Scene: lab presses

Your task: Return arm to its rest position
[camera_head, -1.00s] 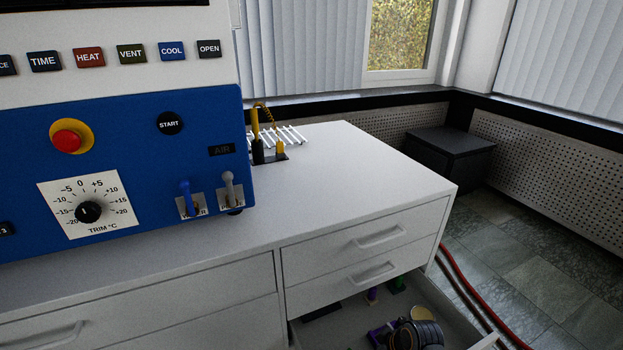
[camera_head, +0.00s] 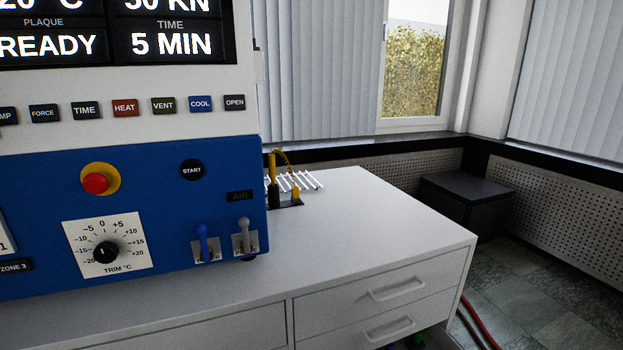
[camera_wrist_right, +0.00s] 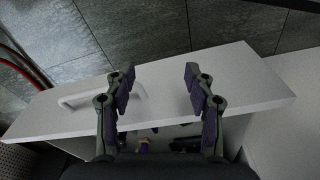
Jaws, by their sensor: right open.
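My right gripper (camera_wrist_right: 157,85) shows in the right wrist view with its two dark fingers spread apart and nothing between them. Its fingers show over the white front panel of an open drawer (camera_wrist_right: 225,70). The drawer's handle (camera_wrist_right: 75,100) is beside the left finger, and I cannot tell whether they touch. Small dark and purple items (camera_wrist_right: 143,145) lie in the drawer, partly hidden by the gripper. Neither gripper shows in the head view.
In the head view a blue and white press (camera_head: 150,215) stands on the white cabinet (camera_head: 370,225). A yellow-handled tool (camera_head: 273,180) and a white rack stand behind it. A dark box (camera_head: 465,200) and red hoses (camera_head: 480,330) are at the right.

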